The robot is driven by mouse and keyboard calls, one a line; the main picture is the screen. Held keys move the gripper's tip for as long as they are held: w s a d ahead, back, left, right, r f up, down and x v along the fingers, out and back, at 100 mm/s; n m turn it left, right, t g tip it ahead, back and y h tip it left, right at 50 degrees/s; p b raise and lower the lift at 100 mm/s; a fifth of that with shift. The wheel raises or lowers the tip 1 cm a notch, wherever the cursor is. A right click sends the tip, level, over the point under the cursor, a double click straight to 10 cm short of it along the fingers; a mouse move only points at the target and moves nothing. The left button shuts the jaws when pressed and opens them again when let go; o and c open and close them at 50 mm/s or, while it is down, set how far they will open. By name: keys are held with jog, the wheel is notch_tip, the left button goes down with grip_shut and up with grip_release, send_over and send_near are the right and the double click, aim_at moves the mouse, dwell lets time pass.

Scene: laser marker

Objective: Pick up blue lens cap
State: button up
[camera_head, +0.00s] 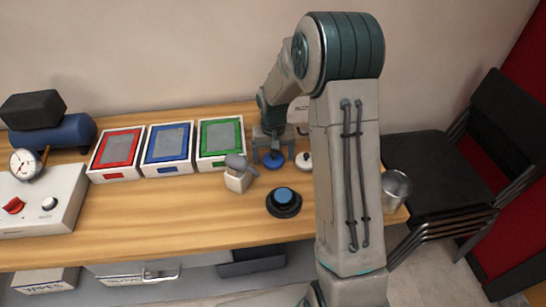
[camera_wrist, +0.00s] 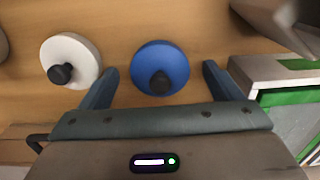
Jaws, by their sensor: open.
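The blue lens cap (camera_wrist: 172,57) is a round blue disc with a black knob on top. In the wrist view it lies on the wooden table, between and slightly beyond the fingertips of my gripper (camera_wrist: 158,78). The gripper is open, with one finger to each side of the cap and no clear contact. In the head view the blue cap (camera_head: 273,160) sits under my gripper (camera_head: 273,152), partly covered by it.
A white cap (camera_wrist: 70,58) with a black knob lies close beside the blue one. Red (camera_head: 118,153), blue (camera_head: 167,148) and green (camera_head: 220,142) framed trays stand to the left. A grey-white device (camera_head: 239,178) and a black round base (camera_head: 284,203) stand nearer the front. A metal cup (camera_head: 396,190) is at right.

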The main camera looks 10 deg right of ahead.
jog(key=shift+f, duration=0.35)
jog(key=c, duration=1)
jog(key=shift+c, duration=0.2)
jog(key=shift+r, duration=0.2)
